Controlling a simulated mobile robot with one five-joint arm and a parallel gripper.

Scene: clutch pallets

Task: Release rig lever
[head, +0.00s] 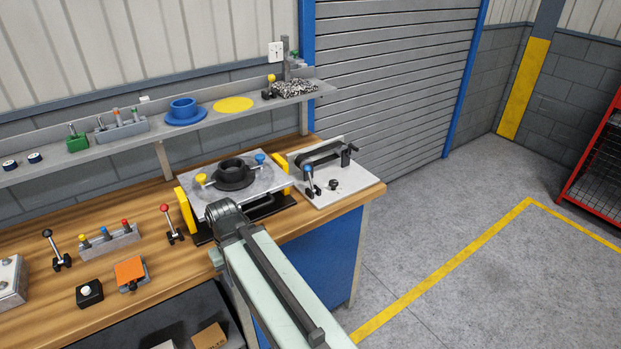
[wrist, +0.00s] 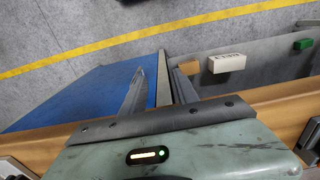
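The clutch rig holds a dark ring (head: 234,176) on a grey plate (head: 272,182) between yellow supports. Several levers stand on the bench: one with a blue knob (head: 308,174) on a white base plate (head: 345,182) to the rig's right, one with a red knob (head: 168,214) to its left, and one with a black knob (head: 50,240) farther left. I cannot tell which is the rig lever. My gripper (wrist: 157,73) is open and empty in the wrist view, pointing past the bench's front edge. My arm hides its fingers in the head view.
The wooden bench (head: 120,222) also carries a peg block (head: 110,242), an orange pad (head: 129,270) and a black button box (head: 89,292). A shelf (head: 75,158) runs behind. A white box (wrist: 227,62) and a green box (wrist: 303,44) lie low beside the blue cabinet (wrist: 85,98).

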